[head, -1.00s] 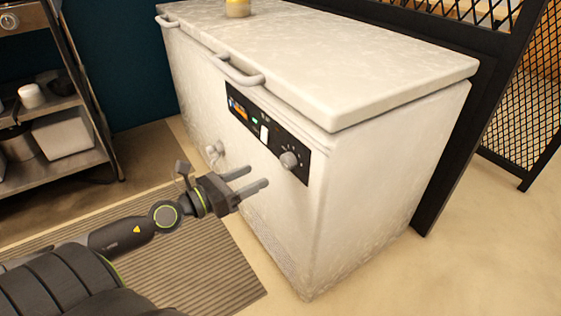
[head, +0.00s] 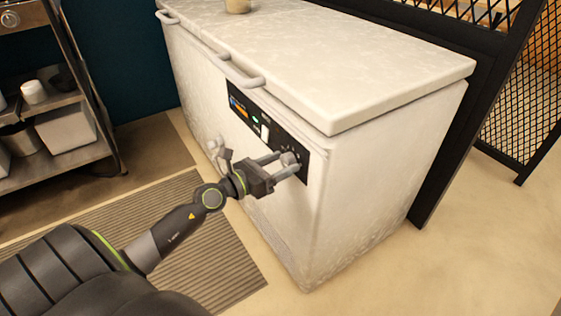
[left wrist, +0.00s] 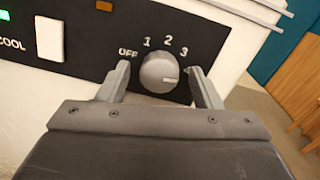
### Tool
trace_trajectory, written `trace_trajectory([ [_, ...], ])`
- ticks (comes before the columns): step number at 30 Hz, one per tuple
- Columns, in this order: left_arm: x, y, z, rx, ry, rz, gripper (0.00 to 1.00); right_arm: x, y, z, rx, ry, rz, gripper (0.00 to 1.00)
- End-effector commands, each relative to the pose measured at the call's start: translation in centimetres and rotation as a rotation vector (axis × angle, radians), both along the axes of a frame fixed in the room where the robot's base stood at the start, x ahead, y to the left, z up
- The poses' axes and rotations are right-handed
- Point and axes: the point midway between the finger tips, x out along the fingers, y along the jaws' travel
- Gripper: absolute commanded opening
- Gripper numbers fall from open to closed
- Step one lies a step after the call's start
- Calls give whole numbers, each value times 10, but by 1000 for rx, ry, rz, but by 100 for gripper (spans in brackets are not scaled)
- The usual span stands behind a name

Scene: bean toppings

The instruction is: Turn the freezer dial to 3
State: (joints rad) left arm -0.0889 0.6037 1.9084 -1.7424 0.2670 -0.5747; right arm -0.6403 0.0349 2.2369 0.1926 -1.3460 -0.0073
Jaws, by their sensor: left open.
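The freezer (head: 270,190) is a white chest with a black control panel (head: 237,99) on its front. The round grey dial (left wrist: 156,70) shows in the left wrist view, with OFF, 1, 2 and 3 printed around its top. Its pale pointer line points right, below the 3. A further mark beside the right finger is partly hidden. My left gripper (head: 288,163) is open, with one finger on each side of the dial; in the left wrist view (left wrist: 160,72) gaps show between fingers and dial. My right gripper is not in view.
A white switch (left wrist: 49,39) sits left of the dial. Handles (head: 238,75) stick out along the lid edge, and a jar (head: 238,6) stands on top. A metal shelf (head: 55,160) is at left, a black mesh partition (head: 450,110) at right.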

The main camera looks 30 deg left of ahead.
Motion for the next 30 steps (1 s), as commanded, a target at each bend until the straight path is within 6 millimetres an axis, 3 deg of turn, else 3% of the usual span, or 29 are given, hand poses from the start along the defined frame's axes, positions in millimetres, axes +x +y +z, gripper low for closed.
trace_trajectory([
  [9, 2, -1, 0, 0, 0, 1, 58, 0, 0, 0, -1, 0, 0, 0],
  [19, 2, 0, 0, 0, 0, 1, 15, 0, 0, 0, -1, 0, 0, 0],
  [30, 2, 0, 2, -63, 27, 1, 15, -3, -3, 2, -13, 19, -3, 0],
])
